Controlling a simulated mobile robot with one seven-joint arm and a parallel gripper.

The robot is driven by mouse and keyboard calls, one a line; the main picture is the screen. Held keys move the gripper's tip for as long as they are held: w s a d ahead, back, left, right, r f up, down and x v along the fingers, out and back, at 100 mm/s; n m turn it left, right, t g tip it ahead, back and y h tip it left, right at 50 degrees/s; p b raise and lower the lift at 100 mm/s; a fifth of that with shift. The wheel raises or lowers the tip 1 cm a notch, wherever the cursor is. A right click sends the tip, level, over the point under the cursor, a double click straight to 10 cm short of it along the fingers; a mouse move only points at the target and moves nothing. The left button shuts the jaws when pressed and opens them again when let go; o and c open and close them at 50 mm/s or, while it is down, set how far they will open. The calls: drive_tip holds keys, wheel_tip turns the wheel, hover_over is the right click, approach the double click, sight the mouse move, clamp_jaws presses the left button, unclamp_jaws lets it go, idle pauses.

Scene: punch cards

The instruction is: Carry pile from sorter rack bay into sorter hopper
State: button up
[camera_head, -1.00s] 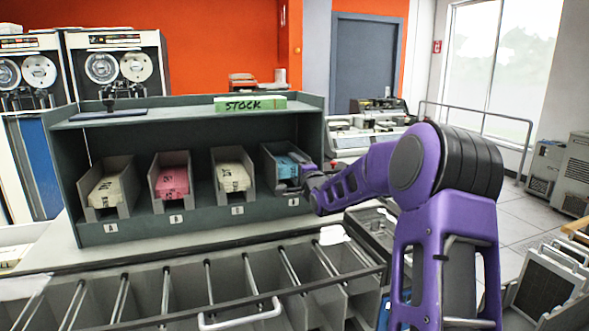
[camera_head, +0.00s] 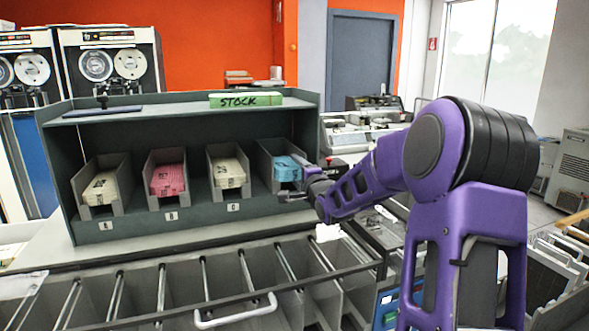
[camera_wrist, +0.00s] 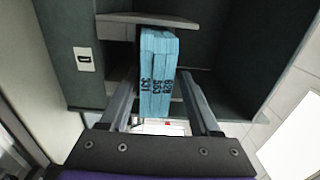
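A blue pile of punch cards (camera_head: 286,168) lies in the rightmost bay (camera_head: 262,166) of the dark green rack (camera_head: 120,226). The wrist view also shows the blue pile (camera_wrist: 158,72) end-on, with black numbers. My gripper (camera_head: 288,190) is at the front of that bay. In the wrist view its two fingers are spread, one on each side of the pile, with gaps beside it. I cannot tell which part is the sorter hopper.
Other bays hold a cream pile (camera_head: 101,187), a pink pile (camera_head: 168,179) and another cream pile (camera_head: 227,172). A green STOCK box (camera_head: 246,99) lies on the rack's top. A row of grey pockets with metal rods (camera_head: 190,290) runs along the front.

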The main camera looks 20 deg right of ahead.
drive_tip(key=shift+s+r, duration=0.1)
drive_tip(key=shift+s, duration=0.85)
drive_tip(key=shift+r+g+p, duration=0.1)
drive_tip(key=shift+g+p, duration=0.3)
drive_tip(key=shift+p, duration=1.2)
drive_tip(key=shift+r+p, duration=0.35)
drive_tip(key=shift+p, duration=0.35)
clamp_jaws()
